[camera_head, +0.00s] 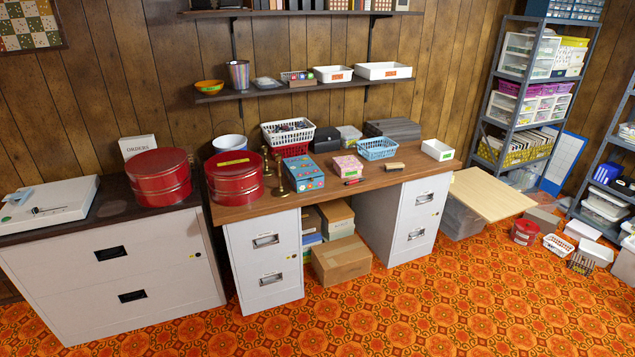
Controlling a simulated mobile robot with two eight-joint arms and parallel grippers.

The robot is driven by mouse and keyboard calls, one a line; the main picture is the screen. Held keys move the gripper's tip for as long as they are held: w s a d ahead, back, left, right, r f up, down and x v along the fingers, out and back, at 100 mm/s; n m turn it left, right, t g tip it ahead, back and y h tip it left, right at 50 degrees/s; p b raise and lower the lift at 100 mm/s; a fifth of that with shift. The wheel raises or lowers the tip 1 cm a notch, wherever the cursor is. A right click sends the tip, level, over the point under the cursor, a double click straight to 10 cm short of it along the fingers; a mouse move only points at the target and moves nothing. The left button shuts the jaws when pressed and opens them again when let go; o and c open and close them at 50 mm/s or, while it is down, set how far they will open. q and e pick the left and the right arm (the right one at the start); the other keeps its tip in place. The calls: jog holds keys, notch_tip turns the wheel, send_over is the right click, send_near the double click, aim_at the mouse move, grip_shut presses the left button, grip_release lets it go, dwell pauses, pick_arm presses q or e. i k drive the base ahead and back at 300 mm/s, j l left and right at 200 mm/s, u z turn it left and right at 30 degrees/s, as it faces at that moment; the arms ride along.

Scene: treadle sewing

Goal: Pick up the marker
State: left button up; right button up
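A small red and dark stick-like object, which looks like the marker (354,182), lies on the wooden desk top (327,193) near its front edge. It is just in front of the pink patterned box (347,165) and to the right of the blue patterned box (303,175). It is small in the picture, so its details are hard to make out. Neither of my grippers shows in the head view.
A wall shelf (300,90) hangs above. Patterned floor (430,300) in front is open.

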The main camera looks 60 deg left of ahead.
aim_at(355, 181)
jog(key=j+u, duration=0.1)
jog(key=u, duration=0.3)
jog(key=i+u, duration=0.1)
jog(key=u, duration=0.25)
jog(key=i+j+u, duration=0.1)
jog(key=u, duration=0.7)
jog(key=i+j, duration=0.1)
jog(key=i, duration=1)
jog(key=j+u, duration=0.05)
jog(key=j, duration=0.05)
